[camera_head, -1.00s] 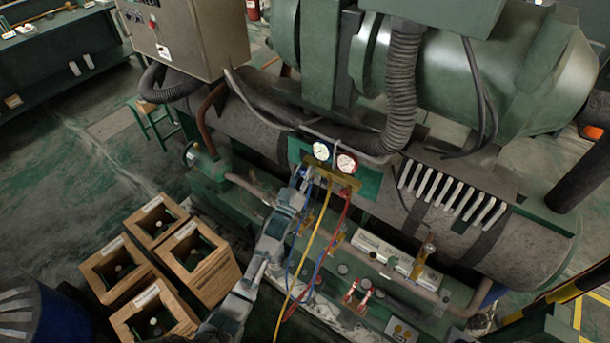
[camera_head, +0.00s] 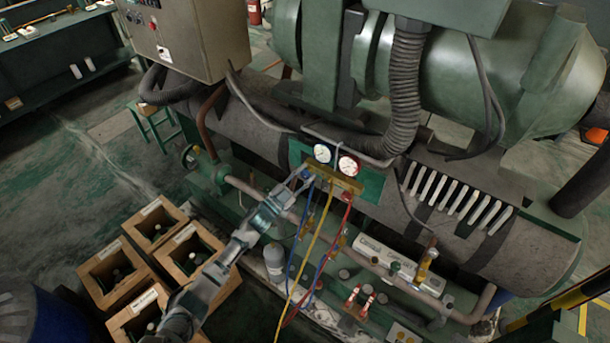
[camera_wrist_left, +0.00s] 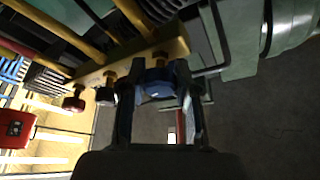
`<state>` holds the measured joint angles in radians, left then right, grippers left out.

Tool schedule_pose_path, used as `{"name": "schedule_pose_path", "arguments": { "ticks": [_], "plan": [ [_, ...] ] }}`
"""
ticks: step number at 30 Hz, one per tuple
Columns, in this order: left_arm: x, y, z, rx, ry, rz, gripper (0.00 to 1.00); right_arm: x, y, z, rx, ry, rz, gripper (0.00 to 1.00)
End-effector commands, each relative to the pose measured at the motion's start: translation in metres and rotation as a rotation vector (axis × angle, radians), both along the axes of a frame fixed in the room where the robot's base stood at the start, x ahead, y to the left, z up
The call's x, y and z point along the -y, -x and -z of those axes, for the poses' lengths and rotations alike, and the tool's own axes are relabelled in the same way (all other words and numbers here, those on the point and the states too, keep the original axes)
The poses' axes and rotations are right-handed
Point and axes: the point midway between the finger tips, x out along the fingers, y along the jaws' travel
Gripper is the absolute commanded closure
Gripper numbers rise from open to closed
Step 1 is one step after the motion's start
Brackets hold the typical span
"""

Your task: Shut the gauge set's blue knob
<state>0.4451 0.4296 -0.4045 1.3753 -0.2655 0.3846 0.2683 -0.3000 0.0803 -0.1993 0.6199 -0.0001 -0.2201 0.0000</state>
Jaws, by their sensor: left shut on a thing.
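The gauge set's brass manifold (camera_head: 335,180) sits on a green panel below two round gauges, one blue-rimmed (camera_head: 322,153) and one red-rimmed (camera_head: 348,165). My left gripper (camera_head: 302,180) is at the manifold's left end. In the left wrist view, the blue knob (camera_wrist_left: 158,82) sits between the two fingers of this gripper (camera_wrist_left: 160,100), which is shut on it. A dark red knob (camera_wrist_left: 73,101) and another small knob (camera_wrist_left: 105,95) stand beside it on the brass bar (camera_wrist_left: 125,65). In the head view the gripper hides the blue knob. My right gripper is not in view.
Yellow (camera_head: 311,250), red and blue hoses hang from the manifold in front of the pipes. A grey cylinder (camera_head: 274,258) stands near my left arm. Wooden crates (camera_head: 112,273) lie at lower left. A large green machine (camera_head: 465,70) fills the upper right.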

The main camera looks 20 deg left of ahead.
Motion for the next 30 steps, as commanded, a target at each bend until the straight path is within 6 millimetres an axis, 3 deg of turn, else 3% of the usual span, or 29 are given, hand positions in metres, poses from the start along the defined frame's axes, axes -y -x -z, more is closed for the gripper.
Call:
{"name": "schedule_pose_path", "arguments": {
  "ticks": [1,12,30],
  "plan": [
    [-0.0009,-0.0006,-0.007,0.025,-0.036,0.001,1.0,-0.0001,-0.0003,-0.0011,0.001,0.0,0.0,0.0],
    [0.0001,-0.0002,-0.0058,0.102,-0.252,0.002,1.0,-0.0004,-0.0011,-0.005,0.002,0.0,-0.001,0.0],
    [0.0015,0.0002,-0.0039,0.126,-0.325,0.003,1.0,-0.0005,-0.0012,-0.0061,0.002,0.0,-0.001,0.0]
  ]
}}
